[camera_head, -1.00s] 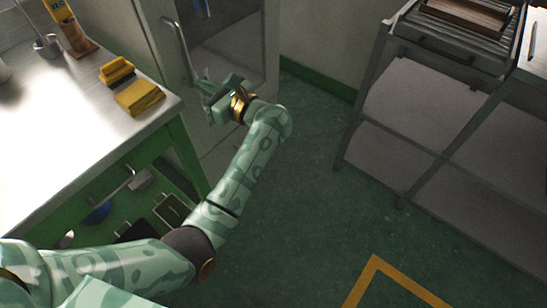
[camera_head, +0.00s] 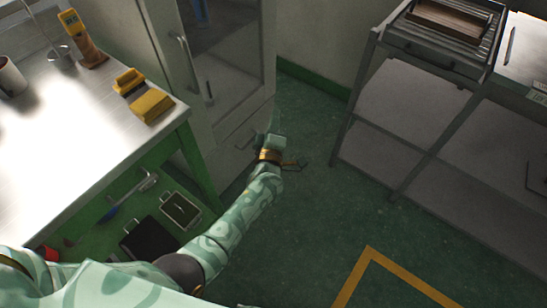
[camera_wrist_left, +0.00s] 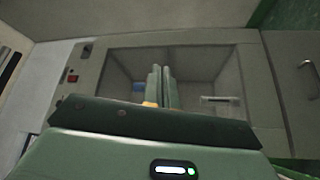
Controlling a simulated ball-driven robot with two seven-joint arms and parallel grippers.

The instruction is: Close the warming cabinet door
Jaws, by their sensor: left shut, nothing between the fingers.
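The warming cabinet (camera_head: 157,45) is the tall grey unit at the top left of the head view. Its glass-windowed door (camera_head: 262,60) has a long upright handle (camera_head: 187,65). The door looks flush or nearly flush with the front; I cannot tell whether a thin gap is left. In the left wrist view the door (camera_wrist_left: 252,90) lies ahead, seen sideways. My left gripper (camera_head: 264,138) is low in front of the cabinet near the door's lower right. Its fingers (camera_wrist_left: 160,85) are shut and empty in front of the window. My right gripper is not in view.
A grey rack (camera_head: 400,110) stands at the right. The green floor (camera_head: 300,215) between them is clear.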

